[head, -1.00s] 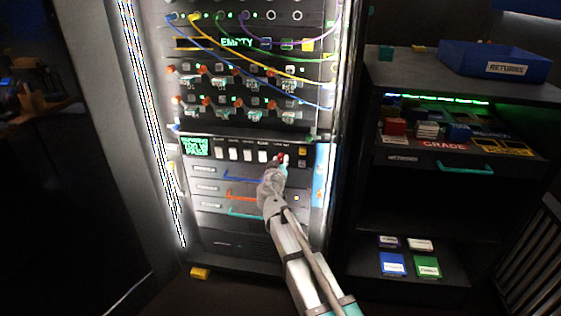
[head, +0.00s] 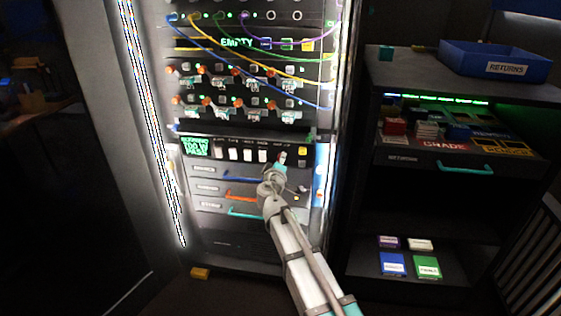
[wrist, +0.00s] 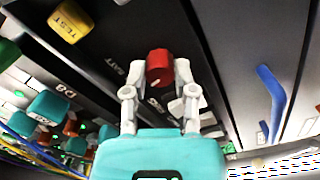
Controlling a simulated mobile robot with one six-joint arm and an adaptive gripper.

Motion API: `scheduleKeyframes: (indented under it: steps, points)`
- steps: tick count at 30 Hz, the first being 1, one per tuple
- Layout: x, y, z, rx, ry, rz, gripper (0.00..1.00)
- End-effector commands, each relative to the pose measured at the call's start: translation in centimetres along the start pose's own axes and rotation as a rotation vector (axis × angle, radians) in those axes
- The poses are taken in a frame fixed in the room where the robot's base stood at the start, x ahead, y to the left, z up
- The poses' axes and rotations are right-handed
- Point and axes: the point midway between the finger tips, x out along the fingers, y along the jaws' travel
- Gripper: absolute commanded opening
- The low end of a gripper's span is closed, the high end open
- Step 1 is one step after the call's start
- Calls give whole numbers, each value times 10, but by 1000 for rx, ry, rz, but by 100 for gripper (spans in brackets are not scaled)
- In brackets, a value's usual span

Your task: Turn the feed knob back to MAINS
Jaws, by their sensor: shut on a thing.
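The red feed knob (wrist: 159,66) sits on the dark panel in the wrist view. My gripper (wrist: 158,72) has its two white fingers on either side of the knob, closed on it. A small pale mark shows on the knob's side nearest the camera. The label BATT shows on the panel left of the knob; another label is partly hidden by the fingers. In the head view, my gripper (head: 281,162) is at the right end of the switch row and mostly hides the knob.
A yellow TEST button (wrist: 71,20) is near the knob. White switches (head: 248,155) line the panel to the left in the head view. Drawers with blue (head: 243,178), orange and teal handles lie below. Cables hang above. A shelf unit with a blue RETURNS bin (head: 495,62) stands right.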

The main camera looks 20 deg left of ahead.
Motion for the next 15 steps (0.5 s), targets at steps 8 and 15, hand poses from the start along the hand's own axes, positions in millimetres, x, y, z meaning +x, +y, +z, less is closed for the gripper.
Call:
scheduleKeyframes:
  steps: [8,15]
  points:
    - [1,0,-1,-174,1,0,0]
    - [1,0,-1,-235,2,0,0]
